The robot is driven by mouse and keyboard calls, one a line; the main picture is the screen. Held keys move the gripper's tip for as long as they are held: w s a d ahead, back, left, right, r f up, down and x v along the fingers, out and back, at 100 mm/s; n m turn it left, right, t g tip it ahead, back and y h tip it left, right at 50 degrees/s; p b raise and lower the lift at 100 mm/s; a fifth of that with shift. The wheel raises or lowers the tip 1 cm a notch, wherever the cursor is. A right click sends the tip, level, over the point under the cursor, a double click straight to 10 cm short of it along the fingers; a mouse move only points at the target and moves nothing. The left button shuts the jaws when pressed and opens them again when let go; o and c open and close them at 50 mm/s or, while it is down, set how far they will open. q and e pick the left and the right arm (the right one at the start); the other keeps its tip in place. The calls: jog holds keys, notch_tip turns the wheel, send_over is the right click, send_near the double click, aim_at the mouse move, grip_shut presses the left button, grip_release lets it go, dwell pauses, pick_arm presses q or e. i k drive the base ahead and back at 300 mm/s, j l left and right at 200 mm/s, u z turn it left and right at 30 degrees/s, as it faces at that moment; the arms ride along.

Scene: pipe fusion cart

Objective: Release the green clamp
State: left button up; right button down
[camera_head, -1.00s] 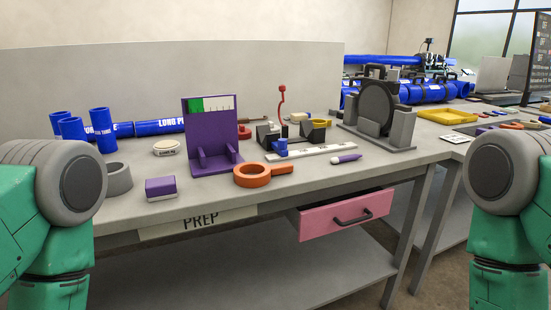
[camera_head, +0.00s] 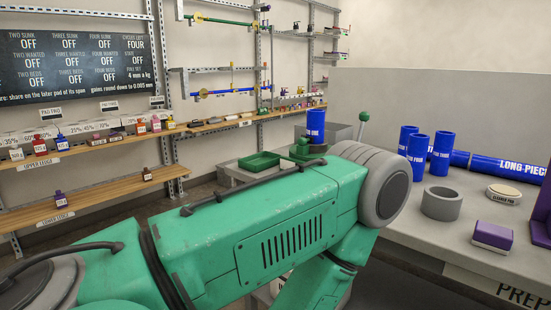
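A green clamp-like fixture (camera_head: 302,151) stands on a grey bench (camera_head: 232,172) behind my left arm, with an upright blue pipe piece (camera_head: 316,124) at it. A lever with a green ball knob (camera_head: 364,117) rises to its right, just behind the grey joint of my arm. My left arm hides the lower part of this fixture, so I cannot tell whether the clamp is shut on the pipe. My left arm crosses the picture from the lower left, but its gripper is not visible. My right gripper is out of view.
A green tray (camera_head: 259,162) sits left of the fixture. Blue pipe pieces (camera_head: 417,155), a grey ring (camera_head: 442,203), a cleaned-pads tub (camera_head: 503,195) and a purple block (camera_head: 492,236) are on the prep table at right. Wall shelves (camera_head: 100,198) hold small bottles under a dark status board (camera_head: 75,66).

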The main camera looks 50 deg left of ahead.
aim_at(301, 141)
jog(key=u, duration=0.45)
jog(key=j+u, duration=0.15)
jog(key=u, duration=0.35)
jog(key=j+u, duration=0.1)
jog(key=u, duration=0.35)
